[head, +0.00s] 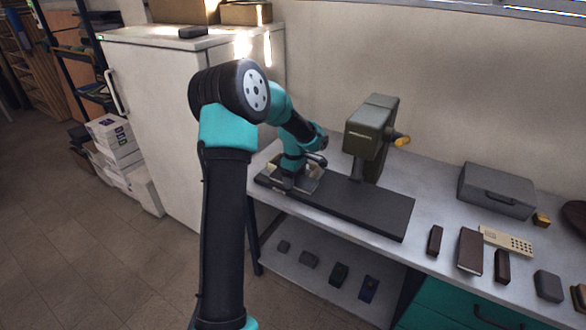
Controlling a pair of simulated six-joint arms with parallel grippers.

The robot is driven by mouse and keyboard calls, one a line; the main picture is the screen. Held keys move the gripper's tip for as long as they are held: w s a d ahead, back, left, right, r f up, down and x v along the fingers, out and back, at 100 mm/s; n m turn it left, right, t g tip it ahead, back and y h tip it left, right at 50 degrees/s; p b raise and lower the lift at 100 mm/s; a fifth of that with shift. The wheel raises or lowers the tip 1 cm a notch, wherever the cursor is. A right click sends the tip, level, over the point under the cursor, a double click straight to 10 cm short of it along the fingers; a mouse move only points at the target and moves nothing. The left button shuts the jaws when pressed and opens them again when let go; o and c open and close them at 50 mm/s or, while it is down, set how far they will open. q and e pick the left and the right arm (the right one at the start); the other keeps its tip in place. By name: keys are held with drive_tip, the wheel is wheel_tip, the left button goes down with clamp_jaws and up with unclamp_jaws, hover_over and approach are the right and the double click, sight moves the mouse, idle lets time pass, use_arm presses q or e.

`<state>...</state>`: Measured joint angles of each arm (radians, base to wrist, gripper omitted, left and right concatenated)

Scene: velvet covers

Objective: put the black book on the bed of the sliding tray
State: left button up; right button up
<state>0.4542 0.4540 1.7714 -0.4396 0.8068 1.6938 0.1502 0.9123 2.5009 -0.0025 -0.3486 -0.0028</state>
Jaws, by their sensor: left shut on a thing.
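My left gripper (291,184) points down at the left end of a long dark base on the bench and is shut on a dark, flat thing, which looks like the black book; the fingers and wrist hide most of it. Pale metallic plate parts of what looks like the sliding tray (314,181) show beside the gripper, on the dark base (370,208). I cannot tell whether the held thing touches the tray bed. An olive-green press (368,130) with an orange-tipped handle stands behind the base. My right gripper is not in view.
To the right on the bench lie a dark brown book (470,250), a beige keypad-like thing (507,240), small dark blocks (502,266) and a grey case (496,190). A lower shelf (320,262) holds several small items. A white cabinet (160,90) stands left.

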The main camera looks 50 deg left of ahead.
use_arm(q)
drive_tip(key=w+a, duration=0.3)
drive_tip(key=a, duration=0.1)
drive_tip(key=w+a+f, duration=0.1)
drive_tip(key=w+a, duration=0.6)
drive_tip(key=shift+w+a+f, duration=0.1)
drive_tip(key=shift+a+f, duration=0.15)
drive_tip(key=shift+a, duration=0.1)
drive_tip(key=shift+w+a, duration=0.1)
drive_tip(key=shift+a+f, duration=0.1)
drive_tip(key=shift+f, duration=1.65)
drive_tip(key=shift+f, duration=0.2)
drive_tip(key=o, duration=1)
drive_tip(key=shift+r, duration=0.15)
wheel_tip(320, 180, up, 12)
